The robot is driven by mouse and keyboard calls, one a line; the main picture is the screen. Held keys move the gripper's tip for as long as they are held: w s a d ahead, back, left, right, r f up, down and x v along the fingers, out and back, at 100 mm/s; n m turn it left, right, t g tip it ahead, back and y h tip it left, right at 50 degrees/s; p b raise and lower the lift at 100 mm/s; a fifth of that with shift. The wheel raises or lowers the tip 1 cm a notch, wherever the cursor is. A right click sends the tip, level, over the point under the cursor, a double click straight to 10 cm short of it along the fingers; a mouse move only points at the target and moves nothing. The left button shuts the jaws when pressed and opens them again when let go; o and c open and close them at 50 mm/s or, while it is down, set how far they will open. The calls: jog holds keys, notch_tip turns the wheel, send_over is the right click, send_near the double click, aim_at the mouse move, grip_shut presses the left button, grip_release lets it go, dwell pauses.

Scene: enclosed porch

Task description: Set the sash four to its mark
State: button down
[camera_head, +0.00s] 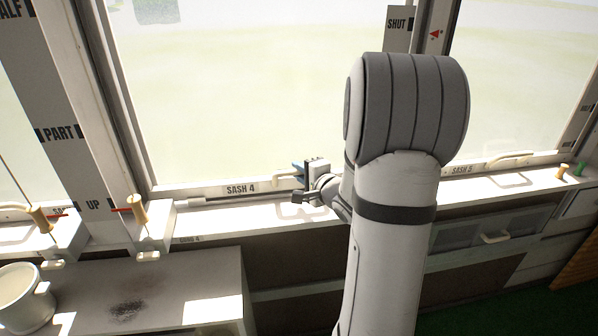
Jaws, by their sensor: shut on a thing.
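Sash four (165,189) is a large glazed window sash with a pale frame. Its bottom rail carries the label "SASH 4" and sits low, close to the sill. A cream handle (277,180) is fixed on that rail, right of the label. My gripper (306,186) is shut at the right end of this handle; my own wrist partly hides the grip. A red pointer (121,210) lies just right of "UP".
A wooden peg (139,209) stands on the sill at the sash's lower left. A white pot (24,297) stands on the cabinet (180,280) at lower left. Sash five (475,169) is to the right. A "SHUT" sign (397,24) is on the right post. My arm hides the middle right.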

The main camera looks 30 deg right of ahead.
notch_tip(320, 180, up, 9)
jog(key=p, duration=0.7)
jog(key=shift+f+p, duration=0.15)
jog(key=shift+p, duration=0.2)
jog(key=shift+f, duration=0.1)
jog(key=c, duration=1.4)
grip_release()
jog(key=shift+f, duration=0.1)
jog(key=shift+o, duration=0.2)
jog(key=a+v, duration=0.1)
jog(key=v, duration=0.6)
jog(key=shift+s+d, duration=0.4)
jog(key=shift+d, duration=0.1)
